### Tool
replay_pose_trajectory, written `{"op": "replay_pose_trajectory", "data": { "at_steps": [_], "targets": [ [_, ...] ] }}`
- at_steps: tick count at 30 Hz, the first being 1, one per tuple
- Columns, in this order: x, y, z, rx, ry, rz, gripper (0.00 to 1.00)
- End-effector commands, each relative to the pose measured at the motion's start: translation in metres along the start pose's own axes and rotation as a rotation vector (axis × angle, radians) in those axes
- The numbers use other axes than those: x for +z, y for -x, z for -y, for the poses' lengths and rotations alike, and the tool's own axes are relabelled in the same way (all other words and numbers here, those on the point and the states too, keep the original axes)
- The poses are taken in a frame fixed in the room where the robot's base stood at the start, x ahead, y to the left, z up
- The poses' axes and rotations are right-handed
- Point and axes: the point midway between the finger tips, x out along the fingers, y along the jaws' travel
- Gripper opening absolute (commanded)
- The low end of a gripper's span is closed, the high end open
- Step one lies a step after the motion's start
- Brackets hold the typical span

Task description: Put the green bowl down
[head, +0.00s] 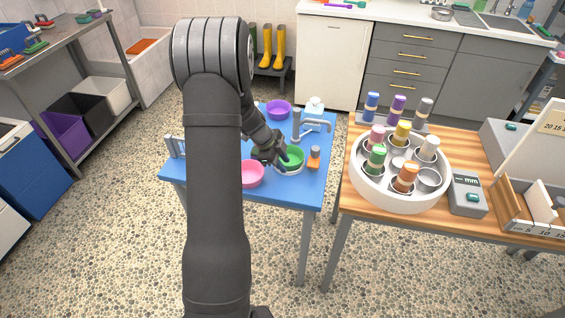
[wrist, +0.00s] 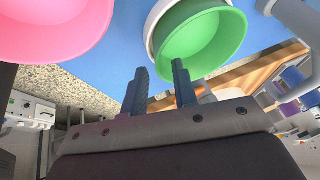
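My gripper (head: 284,160) is at the bowl's left side. In the wrist view, my gripper (wrist: 160,75) has its two fingers apart, with a clear gap between them. One fingertip overlaps the bowl's near rim in the picture; I cannot tell whether it touches.
A pink bowl (head: 251,174) is left of the green bowl, and a purple bowl (head: 278,107) is farther back. A grey tap-like fixture (head: 312,123) rises behind. A wooden table (head: 350,202) adjoins to the right.

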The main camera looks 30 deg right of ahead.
Motion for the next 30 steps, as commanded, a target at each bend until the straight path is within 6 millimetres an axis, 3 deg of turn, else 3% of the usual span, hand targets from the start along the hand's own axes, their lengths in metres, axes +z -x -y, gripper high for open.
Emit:
{"op": "replay_pose_trajectory", "data": {
  "at_steps": [15, 21, 30],
  "targets": [
    [0.001, 0.098, 0.001, -0.004, 0.001, 0.001, 0.26],
    [0.001, 0.116, 0.000, -0.001, 0.000, 0.000, 0.26],
    [0.001, 0.118, 0.000, -0.001, 0.000, 0.000, 0.26]
  ]
}}
